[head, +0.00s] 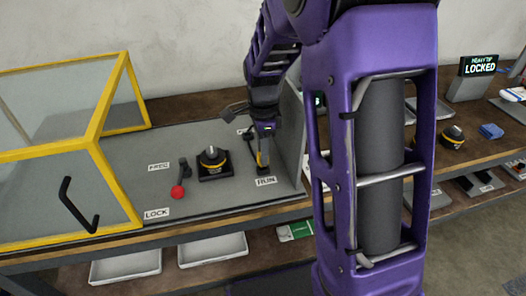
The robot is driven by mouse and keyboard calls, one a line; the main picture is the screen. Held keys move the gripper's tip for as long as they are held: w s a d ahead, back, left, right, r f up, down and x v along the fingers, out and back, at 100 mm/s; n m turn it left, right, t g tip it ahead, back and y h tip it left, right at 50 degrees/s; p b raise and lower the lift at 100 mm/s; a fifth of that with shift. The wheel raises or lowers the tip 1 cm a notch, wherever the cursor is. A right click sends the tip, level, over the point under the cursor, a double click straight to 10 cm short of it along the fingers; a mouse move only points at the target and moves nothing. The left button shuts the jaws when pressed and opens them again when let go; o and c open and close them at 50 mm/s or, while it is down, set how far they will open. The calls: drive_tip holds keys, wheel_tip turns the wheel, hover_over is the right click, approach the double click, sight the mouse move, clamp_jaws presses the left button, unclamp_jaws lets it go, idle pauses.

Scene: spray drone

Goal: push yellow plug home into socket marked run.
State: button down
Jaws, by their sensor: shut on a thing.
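My gripper (263,160) points down at the right end of the grey panel (118,165), just behind the white RUN label (265,181). It is shut on the yellow plug, of which only a small yellowish part shows between the fingers. The socket marked RUN is hidden or too small to make out below the fingertips. I cannot tell whether the plug touches the socket or how deep it sits. A dark cable seems to run beside the gripper on its left.
A black and yellow round unit (212,158) stands on the panel left of my gripper. A red-knobbed lever (178,191) is between the FREE and LOCK labels. A yellow-framed clear cover (128,95) is at the left. A grey upright wall (291,140) is close at the right. A sign (479,66) reads LOCKED.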

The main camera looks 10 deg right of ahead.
drive_tip(key=shift+f+b, duration=0.65)
drive_tip(key=shift+f, duration=0.5)
drive_tip(key=c, duration=0.7)
unclamp_jaws()
wheel_tip(320, 180, up, 18)
drive_tip(key=p, duration=0.3)
drive_tip(key=shift+f, duration=0.25)
